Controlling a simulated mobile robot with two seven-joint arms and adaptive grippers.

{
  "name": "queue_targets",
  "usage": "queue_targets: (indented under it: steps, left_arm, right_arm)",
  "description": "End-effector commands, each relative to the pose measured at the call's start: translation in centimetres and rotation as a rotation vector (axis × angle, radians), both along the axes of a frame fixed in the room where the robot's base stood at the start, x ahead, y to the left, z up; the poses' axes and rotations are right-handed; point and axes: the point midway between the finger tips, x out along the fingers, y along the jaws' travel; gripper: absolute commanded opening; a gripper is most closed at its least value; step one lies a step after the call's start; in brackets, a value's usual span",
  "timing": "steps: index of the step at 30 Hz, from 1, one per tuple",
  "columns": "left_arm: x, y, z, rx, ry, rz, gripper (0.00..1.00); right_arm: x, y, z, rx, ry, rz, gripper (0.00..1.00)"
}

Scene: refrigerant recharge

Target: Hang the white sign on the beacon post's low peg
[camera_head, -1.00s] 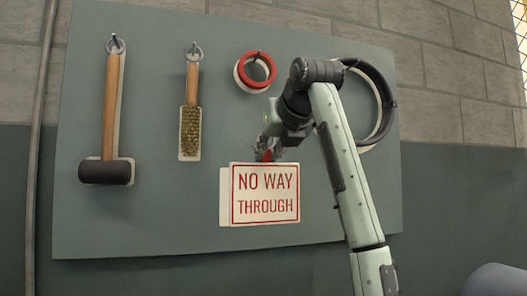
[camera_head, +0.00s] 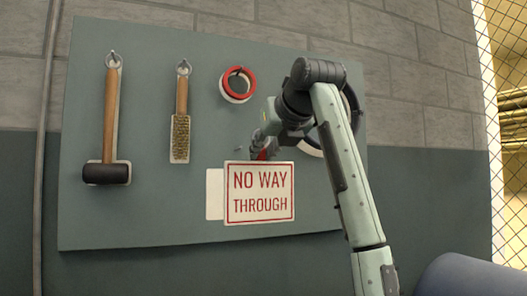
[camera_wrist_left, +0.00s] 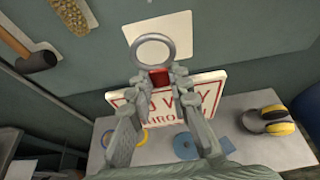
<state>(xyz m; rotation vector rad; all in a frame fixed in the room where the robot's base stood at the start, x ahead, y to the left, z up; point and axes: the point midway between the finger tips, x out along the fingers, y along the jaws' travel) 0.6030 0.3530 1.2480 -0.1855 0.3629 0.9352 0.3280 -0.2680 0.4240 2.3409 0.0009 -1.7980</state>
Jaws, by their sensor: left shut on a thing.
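The white sign (camera_head: 259,193) has a red border and the red words "NO WAY THROUGH". It hangs from my left gripper (camera_head: 262,150), in front of the grey-green tool board. In the left wrist view, the fingers of my left gripper (camera_wrist_left: 160,80) are shut on the small red block at the sign's top edge. A grey metal ring (camera_wrist_left: 154,49) stands up above that block, and the sign (camera_wrist_left: 190,92) is partly hidden behind the fingers. The beacon post and its low peg are not in view. My right gripper is not in view.
The tool board (camera_head: 140,215) carries a mallet (camera_head: 107,173), a wire brush (camera_head: 180,135) and red tape (camera_head: 240,84). A pale sign outline (camera_head: 214,194) lies left of the sign. The wrist view shows a table (camera_wrist_left: 235,125) with yellow ear defenders (camera_wrist_left: 275,121). A mesh fence (camera_head: 503,70) stands right.

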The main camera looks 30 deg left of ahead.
Motion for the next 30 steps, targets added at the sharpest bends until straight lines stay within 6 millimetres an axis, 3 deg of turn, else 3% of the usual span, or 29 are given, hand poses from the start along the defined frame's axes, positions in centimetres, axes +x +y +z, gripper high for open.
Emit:
queue_targets:
  steps: [5,16,30]
  left_arm:
    - [0.0,0.0,0.9,0.0,-0.001,0.0,0.0]
    - [-0.1,-0.1,0.9,0.001,-0.002,0.0,0.0]
    - [-1.6,-2.2,0.8,0.002,-0.003,-0.001,0.0]
  right_arm:
    - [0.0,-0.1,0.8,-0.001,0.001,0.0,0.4]
    - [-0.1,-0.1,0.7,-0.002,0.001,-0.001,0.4]
    - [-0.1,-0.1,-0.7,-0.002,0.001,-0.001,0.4]
